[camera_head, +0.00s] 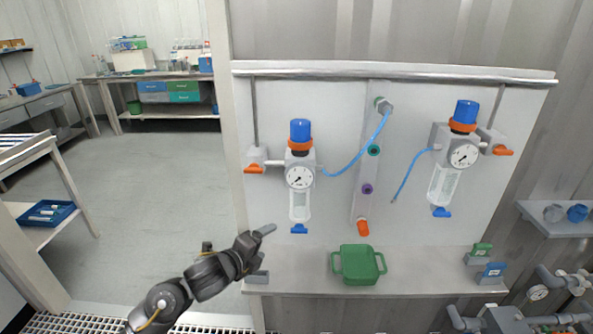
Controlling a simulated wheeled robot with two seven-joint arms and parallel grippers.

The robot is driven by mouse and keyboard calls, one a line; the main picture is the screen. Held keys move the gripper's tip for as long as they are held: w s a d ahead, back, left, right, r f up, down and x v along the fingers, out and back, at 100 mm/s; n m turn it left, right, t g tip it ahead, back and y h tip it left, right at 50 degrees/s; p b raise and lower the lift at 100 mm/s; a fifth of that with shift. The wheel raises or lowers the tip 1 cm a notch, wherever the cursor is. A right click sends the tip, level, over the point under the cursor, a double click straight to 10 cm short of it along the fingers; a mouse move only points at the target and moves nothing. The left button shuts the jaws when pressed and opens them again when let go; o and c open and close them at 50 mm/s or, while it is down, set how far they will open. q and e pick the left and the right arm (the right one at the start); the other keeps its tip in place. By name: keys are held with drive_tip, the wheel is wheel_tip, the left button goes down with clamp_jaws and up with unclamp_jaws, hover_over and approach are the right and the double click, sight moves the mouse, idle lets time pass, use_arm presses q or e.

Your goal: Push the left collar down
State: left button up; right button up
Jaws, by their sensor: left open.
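The left vessel is a grey unit with a round gauge (299,177) and a clear bowl (300,207), mounted on the white panel. Its orange left collar (300,146) sits around the base of the blue knob (300,130). I cannot tell whether a gap lies under the collar. My left gripper (266,252) is open and empty, below and left of this vessel, near the left end of the bench. It is well apart from the collar. My right gripper is not in view.
A second vessel (442,185) with its own orange collar (462,126) hangs at the right. Blue hoses (362,152) run near a strip of coloured ports. A green tray (357,264) stands on the bench (310,263). An orange-handled valve (254,168) is left of the left vessel.

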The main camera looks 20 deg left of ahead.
use_arm(q)
drive_tip(key=w+r+m+t+h, duration=0.2)
drive_tip(key=w+r+m+h, duration=0.15)
drive_tip(key=r+m, duration=0.7)
drive_tip(key=m+h, duration=0.2)
drive_tip(key=m, duration=0.6)
approach(291, 144)
drive_tip(key=w, duration=0.2)
drive_tip(key=p+x, duration=0.1)
drive_tip(key=x, duration=0.2)
drive_tip(key=p+x, duration=0.1)
drive_tip(key=x, duration=0.1)
drive_tip(key=d+p+x, duration=0.1)
drive_tip(key=x, duration=0.2)
drive_tip(key=shift+d+p, duration=0.1)
drive_tip(key=shift+p, duration=0.2)
drive_tip(key=shift+w+d+f, duration=0.1)
drive_tip(key=shift+w+d, duration=0.2)
drive_tip(key=shift+w, duration=0.25)
drive_tip(key=shift+c, duration=0.4)
